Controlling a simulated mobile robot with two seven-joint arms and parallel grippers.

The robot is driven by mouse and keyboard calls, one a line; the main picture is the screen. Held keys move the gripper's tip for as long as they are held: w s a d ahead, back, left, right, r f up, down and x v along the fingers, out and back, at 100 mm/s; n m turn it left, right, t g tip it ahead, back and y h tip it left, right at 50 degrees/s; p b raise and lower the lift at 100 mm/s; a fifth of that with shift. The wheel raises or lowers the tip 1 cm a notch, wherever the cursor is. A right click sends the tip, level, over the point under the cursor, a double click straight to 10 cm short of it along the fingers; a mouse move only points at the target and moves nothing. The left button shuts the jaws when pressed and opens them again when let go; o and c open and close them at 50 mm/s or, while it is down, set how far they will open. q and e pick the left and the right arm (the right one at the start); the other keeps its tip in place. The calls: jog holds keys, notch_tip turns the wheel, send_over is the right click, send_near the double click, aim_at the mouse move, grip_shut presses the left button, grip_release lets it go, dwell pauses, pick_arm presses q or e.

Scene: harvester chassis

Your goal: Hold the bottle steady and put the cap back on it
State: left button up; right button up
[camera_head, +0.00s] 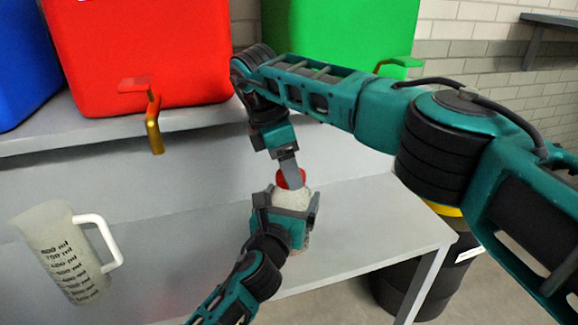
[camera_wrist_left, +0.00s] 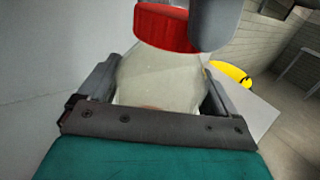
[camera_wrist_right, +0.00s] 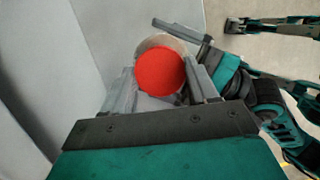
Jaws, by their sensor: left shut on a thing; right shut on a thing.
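The whitish translucent bottle (camera_head: 296,200) stands over the grey table, held between the fingers of my left gripper (camera_head: 287,208). It fills the middle of the left wrist view (camera_wrist_left: 160,82). The red cap (camera_head: 291,179) is at the bottle's top, held from above by my right gripper (camera_head: 291,168), which is shut on it. The cap shows round between the fingers in the right wrist view (camera_wrist_right: 160,72), with the bottle's pale shoulder (camera_wrist_right: 160,42) behind it. The cap overlaps the bottle's mouth; I cannot tell whether it is seated. The neck is hidden.
A measuring jug (camera_head: 62,252) with a white handle stands on the table (camera_head: 180,215) at left. Red (camera_head: 140,50), blue (camera_head: 22,60) and green (camera_head: 350,30) containers stand on the raised shelf behind. A brass tap (camera_head: 153,125) juts from the red one. The table between jug and bottle is clear.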

jog(key=shift+m, duration=0.6)
jog(key=o, duration=1)
jog(key=shift+r, duration=2.3)
jog(key=shift+c, duration=0.3)
